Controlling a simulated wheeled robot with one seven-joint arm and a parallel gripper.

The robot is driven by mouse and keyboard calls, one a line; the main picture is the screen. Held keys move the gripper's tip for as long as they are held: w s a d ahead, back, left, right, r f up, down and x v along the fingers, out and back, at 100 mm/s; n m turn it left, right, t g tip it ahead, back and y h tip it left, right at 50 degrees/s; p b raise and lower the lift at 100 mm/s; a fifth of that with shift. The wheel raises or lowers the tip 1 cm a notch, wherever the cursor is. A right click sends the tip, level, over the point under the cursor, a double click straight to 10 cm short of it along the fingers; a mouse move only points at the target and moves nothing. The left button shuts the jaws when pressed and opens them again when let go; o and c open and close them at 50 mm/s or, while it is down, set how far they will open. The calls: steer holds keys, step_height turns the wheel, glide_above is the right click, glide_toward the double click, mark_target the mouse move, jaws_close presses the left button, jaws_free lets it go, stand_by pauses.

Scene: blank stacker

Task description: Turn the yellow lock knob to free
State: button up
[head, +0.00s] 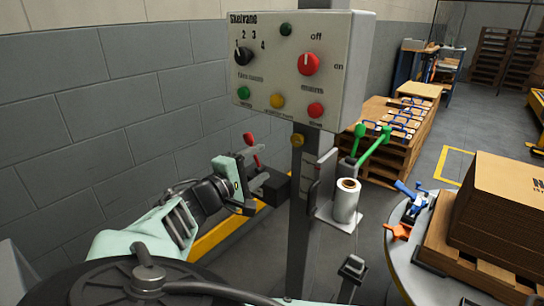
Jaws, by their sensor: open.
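The yellow lock knob (297,140) is small and round, on the grey post just below the control box. Which way it is turned is too small to tell. My gripper (262,181) is open, left of the post and lower than the knob in the picture. Its fingers point right, apart from the knob. Nothing shows between them, though the fingertips are small and partly merge with a dark block (277,188) behind.
The control box (296,62) overhangs the knob, with a red dial (308,63), a black selector (243,56) and several coloured buttons. A red-tipped lever (250,143) rises behind my gripper. A white roll (346,200) and green handles (372,145) stand right of the post.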

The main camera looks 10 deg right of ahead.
steer(key=shift+v, duration=1.1)
